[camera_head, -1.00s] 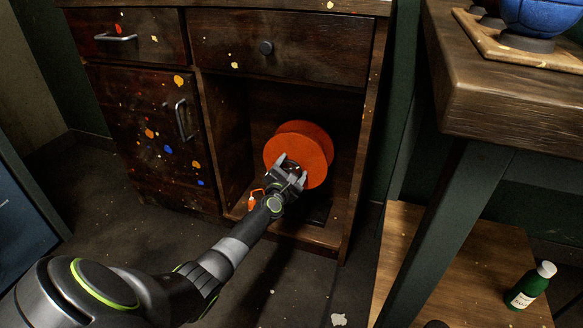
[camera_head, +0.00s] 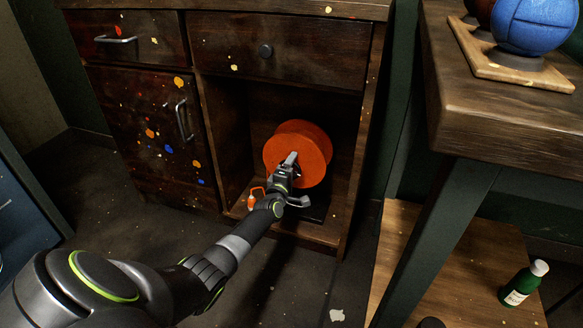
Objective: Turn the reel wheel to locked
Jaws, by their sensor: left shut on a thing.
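The orange reel wheel (camera_head: 311,150) stands upright inside the open lower compartment of the dark wooden cabinet (camera_head: 275,85). My left gripper (camera_head: 290,168) reaches in from the lower left and is shut at the middle of the wheel's front face. My gripper's fingers and wrist hide the part it holds and the hub. A small orange-red piece (camera_head: 252,201) with a loop lies on the compartment floor, left of my gripper. No lock marking on the wheel can be read. My right gripper is not in view.
A wooden table (camera_head: 505,110) on the right carries a blue ball (camera_head: 535,25) on a wooden stand. A green bottle (camera_head: 521,285) stands on a low shelf below it. The cabinet's side panels bound the compartment closely. The floor in front is mostly clear.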

